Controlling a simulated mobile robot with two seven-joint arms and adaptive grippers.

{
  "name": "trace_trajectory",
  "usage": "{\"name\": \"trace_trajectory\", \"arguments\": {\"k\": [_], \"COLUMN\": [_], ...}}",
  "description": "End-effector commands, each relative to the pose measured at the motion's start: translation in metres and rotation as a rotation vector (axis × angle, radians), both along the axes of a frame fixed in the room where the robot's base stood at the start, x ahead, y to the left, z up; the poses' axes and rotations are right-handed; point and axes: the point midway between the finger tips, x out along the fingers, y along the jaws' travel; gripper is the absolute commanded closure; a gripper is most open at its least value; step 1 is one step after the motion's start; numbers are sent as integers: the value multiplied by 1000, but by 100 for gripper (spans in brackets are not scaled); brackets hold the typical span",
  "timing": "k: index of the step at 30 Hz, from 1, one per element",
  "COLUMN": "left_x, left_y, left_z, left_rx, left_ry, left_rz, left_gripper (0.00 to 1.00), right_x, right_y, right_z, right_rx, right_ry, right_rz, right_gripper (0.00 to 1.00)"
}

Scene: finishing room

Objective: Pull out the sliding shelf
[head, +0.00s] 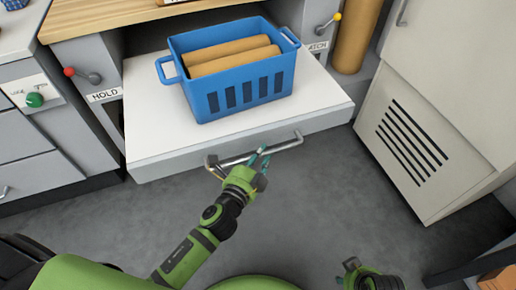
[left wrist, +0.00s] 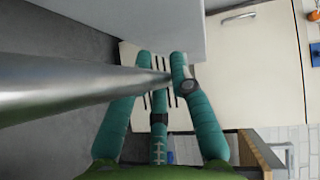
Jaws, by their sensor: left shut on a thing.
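The sliding shelf (head: 155,125), with a white top and grey front, stands out from beneath the wooden worktop. A metal bar handle (head: 285,144) runs along its front; the bar also shows large in the left wrist view (left wrist: 65,95). My left gripper (head: 262,158) is shut on the handle right of its middle; its teal fingers (left wrist: 162,75) hide part of the bar. A blue crate (head: 235,102) with brown rolls (head: 232,55) sits upright on the shelf. My right gripper (head: 362,270) is low in the head view, apart from the shelf; its jaws are unclear.
A red-knobbed lever (head: 82,75) by a HOLD label is left of the shelf; a yellow-knobbed lever (head: 329,23) is right of it. A pale vented cabinet (head: 445,110) stands at right. Grey floor (head: 310,215) before the shelf is clear.

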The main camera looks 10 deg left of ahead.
Motion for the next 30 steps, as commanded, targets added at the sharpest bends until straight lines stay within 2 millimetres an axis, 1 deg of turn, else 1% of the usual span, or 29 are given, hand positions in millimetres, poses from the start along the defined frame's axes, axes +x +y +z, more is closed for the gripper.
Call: {"name": "trace_trajectory", "arguments": {"k": [3, 13, 14, 15, 16, 26, 28, 30], "left_x": [-2, -2, -2, -2, -2, -4, -7, -16], "left_y": [-3, -3, -3, -3, -3, -2, -1, 1], "left_z": [1, 1, 1, 1, 1, 0, 1, 1], "left_rx": [-7, -7, -7, -7, -6, -2, -2, -3], "left_ry": [-1, -1, -1, -1, -1, -1, 0, 2], "left_rz": [-2, -3, -3, -2, -2, -1, -1, -1], "left_gripper": [100, 100, 71, 55, 54, 54, 54, 54], "right_x": [0, 0, 0, 0, 0, 1, 0, 0], "right_y": [0, 0, 0, 0, 0, 1, 1, 0], "right_z": [0, 0, 0, 0, 0, 1, 0, 0], "right_rx": [0, 0, 0, 0, 0, 1, 1, 1], "right_ry": [0, 0, 0, 0, 0, -1, -1, -1], "right_rz": [0, 0, 0, 0, 0, 1, 1, 1], "right_gripper": [60, 60, 60, 60, 60, 60, 60, 60]}}
